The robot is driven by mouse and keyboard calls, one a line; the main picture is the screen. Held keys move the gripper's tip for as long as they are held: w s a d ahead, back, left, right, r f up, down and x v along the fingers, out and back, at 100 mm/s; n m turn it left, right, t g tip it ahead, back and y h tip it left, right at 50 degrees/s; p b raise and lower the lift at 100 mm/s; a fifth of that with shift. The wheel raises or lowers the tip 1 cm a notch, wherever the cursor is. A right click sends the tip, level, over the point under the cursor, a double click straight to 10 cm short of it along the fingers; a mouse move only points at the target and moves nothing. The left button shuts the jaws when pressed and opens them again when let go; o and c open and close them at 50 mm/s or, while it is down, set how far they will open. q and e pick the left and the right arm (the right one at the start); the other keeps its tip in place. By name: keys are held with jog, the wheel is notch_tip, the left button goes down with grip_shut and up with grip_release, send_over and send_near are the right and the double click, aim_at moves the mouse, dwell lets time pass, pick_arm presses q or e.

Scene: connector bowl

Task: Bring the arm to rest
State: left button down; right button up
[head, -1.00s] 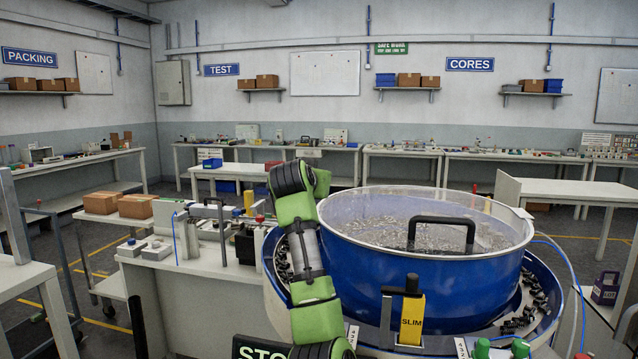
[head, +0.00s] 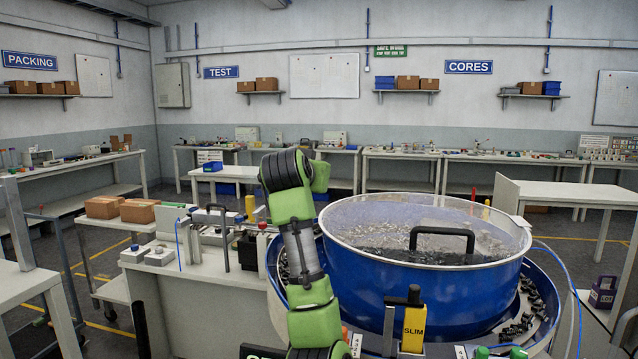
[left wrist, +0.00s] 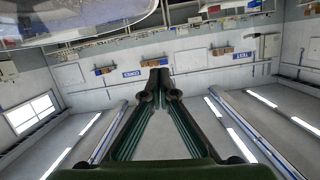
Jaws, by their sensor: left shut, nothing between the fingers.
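My left arm, green and black, rises in the lower middle of the head view, with its bend left of the blue bowl. Its gripper does not show there. In the left wrist view my left gripper (left wrist: 156,78) is shut and empty, its two dark fingertips together, with only wall, shelves and ceiling lights behind them. The large blue bowl (head: 425,295) has a clear lid with a black handle (head: 442,240) over many small metal parts. Its clear lid also shows at the top of the left wrist view (left wrist: 70,25). My right gripper is not in view.
A bench with fixtures (head: 215,300) stands left of the bowl. Black connectors (head: 520,325) lie in the track around the bowl. Cardboard boxes (head: 103,207) sit on a cart at left. Benches line the walls.

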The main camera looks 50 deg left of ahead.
pick_arm(q)
jog(key=shift+v, duration=1.7)
